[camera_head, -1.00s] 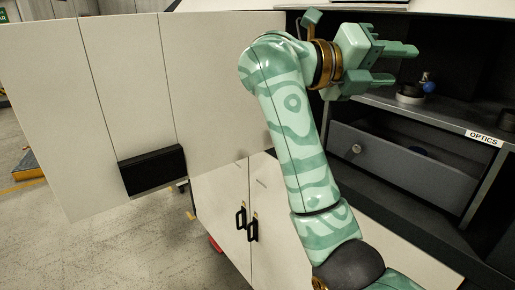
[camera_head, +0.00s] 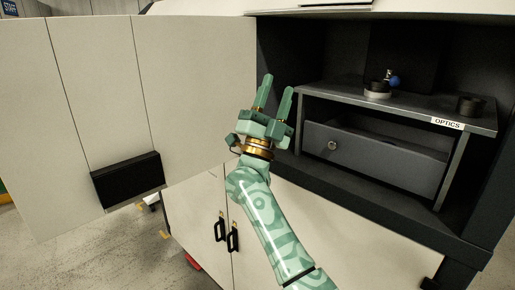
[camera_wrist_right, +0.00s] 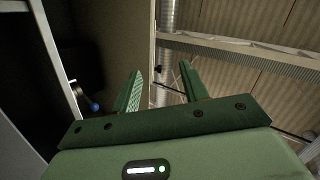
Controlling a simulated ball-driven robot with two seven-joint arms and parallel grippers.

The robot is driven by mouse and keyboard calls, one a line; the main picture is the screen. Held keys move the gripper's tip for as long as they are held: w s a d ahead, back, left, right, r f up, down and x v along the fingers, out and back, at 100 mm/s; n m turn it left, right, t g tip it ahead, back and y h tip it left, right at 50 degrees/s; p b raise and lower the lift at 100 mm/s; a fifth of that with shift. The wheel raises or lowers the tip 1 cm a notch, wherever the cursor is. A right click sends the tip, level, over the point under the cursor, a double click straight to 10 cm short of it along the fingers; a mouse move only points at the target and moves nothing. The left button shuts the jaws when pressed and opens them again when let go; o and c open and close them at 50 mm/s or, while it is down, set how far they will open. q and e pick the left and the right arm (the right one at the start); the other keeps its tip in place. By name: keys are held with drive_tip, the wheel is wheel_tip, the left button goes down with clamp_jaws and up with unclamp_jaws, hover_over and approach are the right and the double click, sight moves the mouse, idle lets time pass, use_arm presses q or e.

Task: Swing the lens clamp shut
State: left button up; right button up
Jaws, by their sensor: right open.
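The lens clamp (camera_head: 377,94) stands on top of the optics shelf, a small round light-and-dark piece with a blue ball (camera_head: 393,80) at its right. Whether its clamp part is open is too small to tell. The blue ball (camera_wrist_right: 95,107) also shows at the left in the right wrist view. My right gripper (camera_head: 275,84) is open and empty, with its fingers pointing up, left of the shelf and apart from the clamp. Its two parted fingers (camera_wrist_right: 161,72) show in the wrist view. My left gripper is out of view.
The grey shelf (camera_head: 440,112) labelled OPTICS stands in a dark cabinet, above a drawer (camera_head: 375,160) with a round knob. A dark cylinder (camera_head: 471,105) sits on its right end. A white cabinet door (camera_head: 100,90) stands open at the left.

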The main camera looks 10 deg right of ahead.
drive_tip(key=w+a+f+n+t+y, duration=0.1)
drive_tip(key=w+f+n+t+y, duration=0.1)
drive_tip(key=f+n+y, duration=0.4)
drive_tip(key=w+a+f+n+t+y+b, duration=0.1)
drive_tip(key=w+a+f+n+t+y, duration=0.1)
drive_tip(key=f+n+y, duration=0.5)
drive_tip(key=shift+w+a+f+y, duration=0.15)
drive_tip(key=shift+w+f+y, duration=0.2)
drive_tip(key=shift+y, duration=0.85)
drive_tip(key=shift+c, duration=0.3)
